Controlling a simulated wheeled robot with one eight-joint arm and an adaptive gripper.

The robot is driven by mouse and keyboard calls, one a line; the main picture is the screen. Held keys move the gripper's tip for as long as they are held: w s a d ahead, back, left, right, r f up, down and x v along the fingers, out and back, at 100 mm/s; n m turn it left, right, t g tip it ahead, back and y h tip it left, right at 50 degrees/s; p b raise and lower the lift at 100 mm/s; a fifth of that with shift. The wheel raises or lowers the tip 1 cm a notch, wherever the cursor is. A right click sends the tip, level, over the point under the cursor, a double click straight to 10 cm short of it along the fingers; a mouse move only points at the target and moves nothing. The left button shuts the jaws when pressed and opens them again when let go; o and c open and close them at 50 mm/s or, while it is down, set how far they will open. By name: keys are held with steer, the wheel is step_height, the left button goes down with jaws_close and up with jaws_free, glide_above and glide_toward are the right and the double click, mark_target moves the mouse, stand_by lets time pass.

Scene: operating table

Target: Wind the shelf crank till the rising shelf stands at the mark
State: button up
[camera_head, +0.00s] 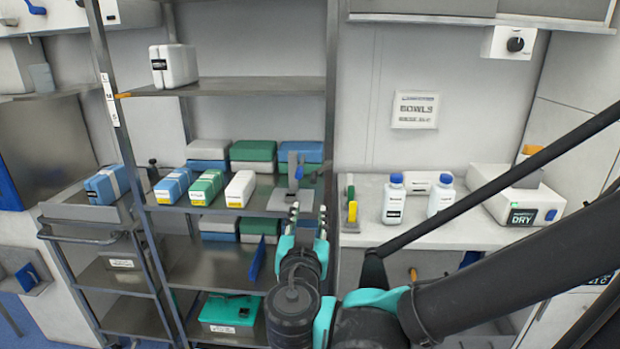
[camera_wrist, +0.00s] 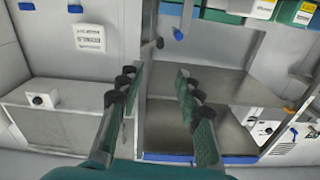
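The rack's upper shelf (camera_head: 255,87) carries a white box (camera_head: 174,65) at its left and has an orange tab (camera_head: 123,95) at its left end. A white marked strip (camera_head: 109,98) is on the left post; I cannot read which mark the tab meets. My gripper (camera_head: 308,212) is in front of the rack's right post, with fingers apart and empty; they also show apart in the wrist view (camera_wrist: 157,80). A blue handle (camera_wrist: 179,34) and a dark knob (camera_wrist: 160,42) are beyond the fingers in the wrist view. I cannot tell for certain which part is the crank.
Several boxes, including a green-sided one (camera_head: 208,188), stand on the middle shelf. A blue paddle (camera_head: 256,260) hangs lower down. White bottles (camera_head: 393,200) and a white device (camera_head: 515,195) stand on the counter (camera_head: 440,232) to the right. My arm crosses the lower right.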

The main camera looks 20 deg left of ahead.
mark_target(314, 181)
steer(key=x, duration=1.7)
steer(key=shift+w+d, duration=0.1)
jaws_close()
